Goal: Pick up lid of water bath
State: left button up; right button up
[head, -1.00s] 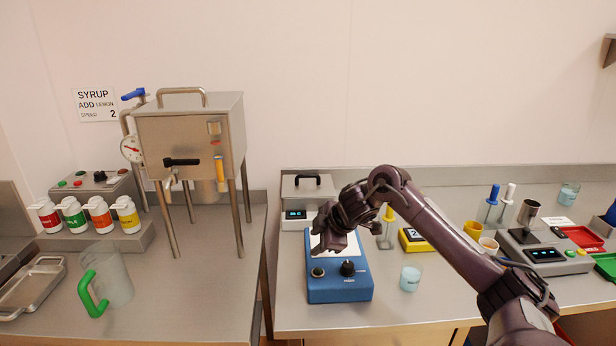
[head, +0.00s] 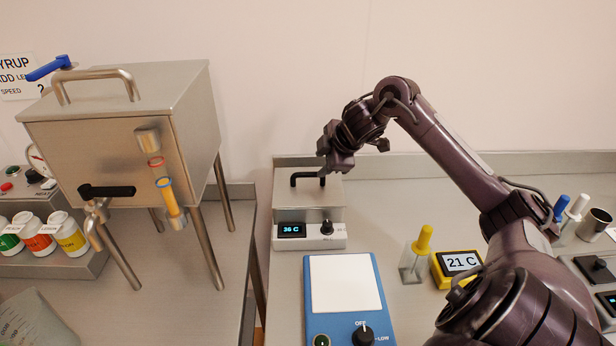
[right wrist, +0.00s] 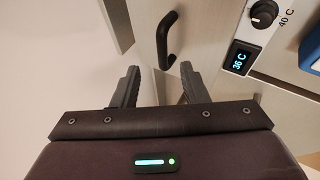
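The water bath (head: 272,238) is a metal box on the right-hand bench, with a display reading 36 C and a black knob. Its flat metal lid (head: 322,200) is on top and carries a black arched handle (head: 303,175). My right gripper (head: 330,170) is over the back right of the lid, beside the handle. In the right wrist view the right gripper (right wrist: 159,72) is open and empty. The handle (right wrist: 167,38) shows ahead of the gap between its fingers, apart from them. My left gripper is not in view.
A blue device with a white plate (head: 344,285) stands in front of the bath. A yellow-capped holder (head: 418,255) and a yellow 21 C display (head: 458,264) are to its right. A metal hopper on legs (head: 130,130) stands on the left bench.

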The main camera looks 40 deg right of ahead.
aim_at(309, 174)
jog(key=shift+w+a+f+p, duration=0.2)
jog(key=shift+w+f+p, duration=0.2)
jog(key=shift+f, duration=0.15)
jog(key=p+x, duration=0.1)
jog(key=x, duration=0.4)
jog(key=shift+a+r+p, duration=0.1)
jog(key=shift+p, duration=0.25)
jog(key=shift+w+f, duration=0.2)
jog(key=shift+f, duration=0.1)
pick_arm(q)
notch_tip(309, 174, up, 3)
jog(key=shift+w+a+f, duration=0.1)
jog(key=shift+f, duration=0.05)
pick_arm(e)
jog(key=shift+s+r, duration=0.1)
jog(key=shift+c, duration=0.4)
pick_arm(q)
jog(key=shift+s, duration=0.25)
pick_arm(e)
grip_shut()
